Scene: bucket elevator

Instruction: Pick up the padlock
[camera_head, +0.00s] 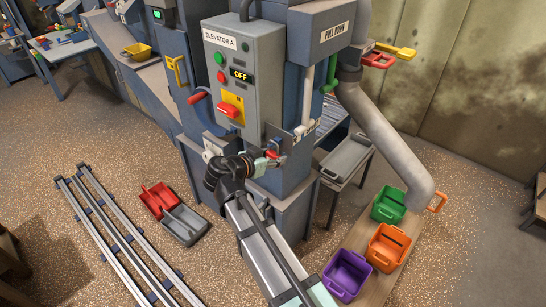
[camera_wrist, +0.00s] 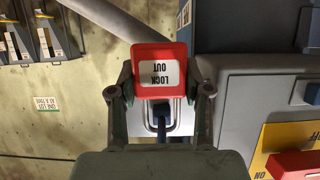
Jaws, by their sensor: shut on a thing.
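The padlock (camera_wrist: 161,62) has a red body with a white "LOCK OUT" label. In the wrist view it sits between the fingers of my gripper (camera_wrist: 160,82), which is shut on its sides. Its pale metal shackle shows beyond the body, with a dark blue peg or hook at it; I cannot tell whether the shackle still hangs on that peg. In the head view the padlock (camera_head: 272,154) is a small red patch at my gripper (camera_head: 270,160), beside the front corner of the elevator cabinet, partly hidden by the gripper.
The grey control box (camera_head: 234,90) with a red-and-yellow switch (camera_head: 230,107) and an "OFF" display is close by on the left. A grey pipe (camera_head: 385,130) slopes down at the right. Green, orange and purple bins (camera_head: 346,275) stand on a board below.

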